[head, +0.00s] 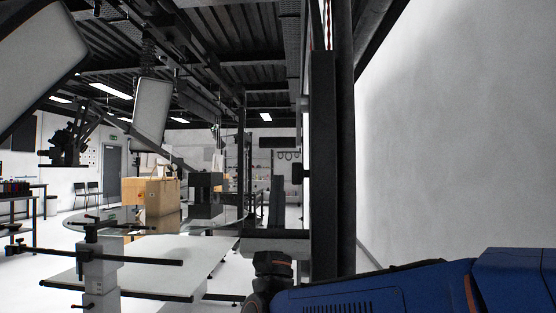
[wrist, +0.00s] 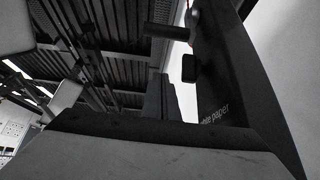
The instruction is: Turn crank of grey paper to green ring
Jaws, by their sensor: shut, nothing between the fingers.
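A black upright post (head: 322,150) stands close in front of the pale backdrop, right of centre in the head view. A short black horizontal bar (head: 278,142), which looks like a crank handle, sticks out left from it; it also shows in the wrist view (wrist: 166,31). A dark knob (head: 297,173) sits just below. My gripper (head: 277,180) appears shut and empty, pointing up below the bar and apart from it. Its fingers also show in the wrist view (wrist: 162,78). A label ending in "te paper" (wrist: 214,113) is partly hidden. I see no green ring or clear grey paper roll.
A large pale backdrop (head: 460,120) fills the right. A light stand with black bars (head: 100,258) is at lower left. Panels and beams hang overhead.

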